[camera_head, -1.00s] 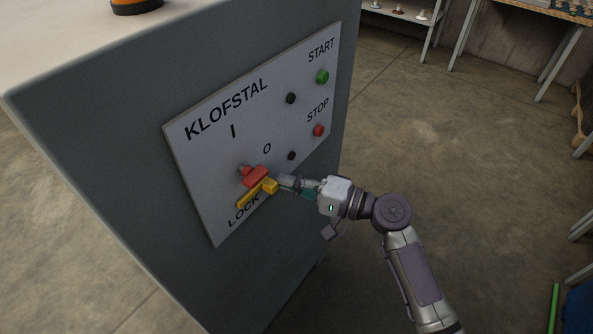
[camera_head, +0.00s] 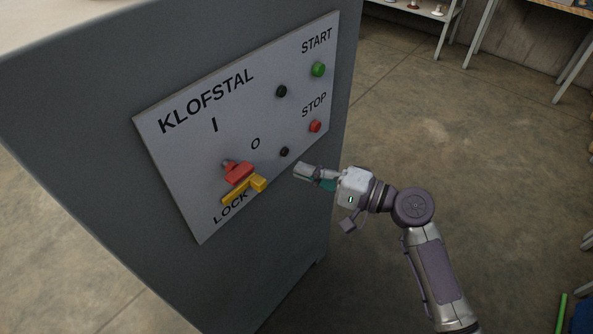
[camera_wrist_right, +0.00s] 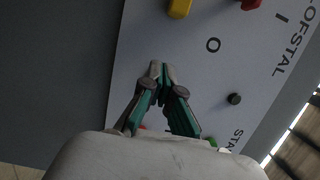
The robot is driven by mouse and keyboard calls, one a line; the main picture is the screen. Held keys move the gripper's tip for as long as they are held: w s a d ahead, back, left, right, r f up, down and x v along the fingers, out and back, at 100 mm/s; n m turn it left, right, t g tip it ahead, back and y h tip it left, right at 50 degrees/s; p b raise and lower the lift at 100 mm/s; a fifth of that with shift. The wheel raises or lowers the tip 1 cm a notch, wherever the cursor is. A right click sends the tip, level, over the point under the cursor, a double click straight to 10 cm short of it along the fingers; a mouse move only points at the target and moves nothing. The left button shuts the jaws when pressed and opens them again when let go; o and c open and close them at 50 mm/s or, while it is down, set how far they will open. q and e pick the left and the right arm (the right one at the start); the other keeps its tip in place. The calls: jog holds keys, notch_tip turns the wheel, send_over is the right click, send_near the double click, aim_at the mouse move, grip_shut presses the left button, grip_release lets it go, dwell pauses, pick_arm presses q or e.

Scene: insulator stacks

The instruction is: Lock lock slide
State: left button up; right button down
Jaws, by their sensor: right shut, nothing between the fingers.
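The yellow lock slide (camera_head: 244,190) sits on the lower part of the panel (camera_head: 170,130), above the word LOCK. Its block end touches or lies close to the red rotary switch (camera_head: 239,172); I cannot tell which. The slide also shows at the top of the right wrist view (camera_wrist_right: 179,8), beside the red switch (camera_wrist_right: 251,4). My right gripper (camera_head: 300,170) is shut and empty, to the right of the slide and apart from it. In the right wrist view its fingertips (camera_wrist_right: 159,68) meet in front of the panel. My left gripper is not in view.
The panel is on a grey cabinet (camera_head: 90,150). It also carries a green START button (camera_head: 318,69), a red STOP button (camera_head: 315,126) and two black knobs (camera_head: 281,91). Open concrete floor lies to the right. Tables and shelves stand at the back right.

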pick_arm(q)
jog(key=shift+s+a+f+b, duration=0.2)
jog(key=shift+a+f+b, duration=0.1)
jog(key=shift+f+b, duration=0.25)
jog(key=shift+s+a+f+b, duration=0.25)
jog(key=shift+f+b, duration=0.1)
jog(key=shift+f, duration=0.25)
pick_arm(e)
jog(key=v, duration=0.6)
jog(key=shift+s+d, duration=0.25)
jog(key=shift+s, duration=0.1)
